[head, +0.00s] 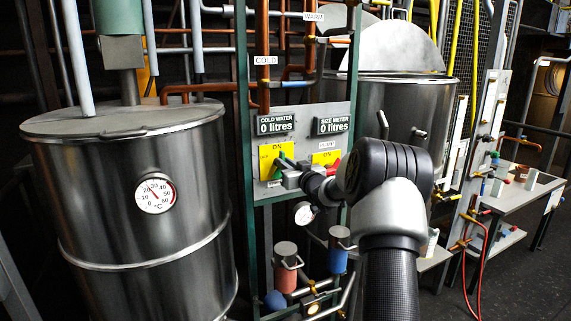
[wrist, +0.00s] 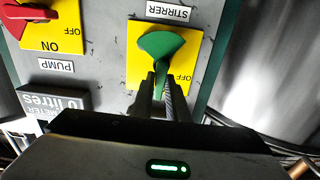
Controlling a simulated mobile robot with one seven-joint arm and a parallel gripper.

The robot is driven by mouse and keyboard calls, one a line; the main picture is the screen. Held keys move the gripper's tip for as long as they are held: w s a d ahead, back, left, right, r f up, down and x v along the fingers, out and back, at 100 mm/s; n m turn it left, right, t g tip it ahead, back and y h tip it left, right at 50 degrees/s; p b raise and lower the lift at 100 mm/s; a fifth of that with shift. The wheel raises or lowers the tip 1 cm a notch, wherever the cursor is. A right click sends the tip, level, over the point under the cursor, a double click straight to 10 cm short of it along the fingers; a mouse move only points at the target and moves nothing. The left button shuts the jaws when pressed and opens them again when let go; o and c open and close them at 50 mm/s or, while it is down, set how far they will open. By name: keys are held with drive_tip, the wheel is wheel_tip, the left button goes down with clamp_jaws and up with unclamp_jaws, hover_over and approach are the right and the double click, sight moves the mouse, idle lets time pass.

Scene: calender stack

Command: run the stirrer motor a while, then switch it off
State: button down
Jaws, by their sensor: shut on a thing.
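My gripper (wrist: 160,86) is shut on this handle and hides the stirrer's ON mark. In the head view my gripper (head: 290,174) reaches the left yellow plate (head: 271,152), marked ON at its top; a bit of green knob (head: 282,158) shows. The motor's turning cannot be seen.
The pump switch, a red knob (wrist: 28,13), sits beside it on its own yellow plate. A steel tank (head: 110,220) with a thermometer (head: 155,193) stands left; another tank (head: 400,100) stands behind my arm.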

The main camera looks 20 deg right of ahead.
drive_tip(key=shift+f, duration=0.15)
drive_tip(key=c, duration=1.7)
unclamp_jaws()
drive_tip(key=shift+c, duration=0.2)
drive_tip(key=s+b, duration=0.2)
drive_tip(key=s, duration=1.5)
drive_tip(key=shift+s+d, duration=0.25)
drive_tip(key=shift+d, duration=0.05)
idle(3.5)
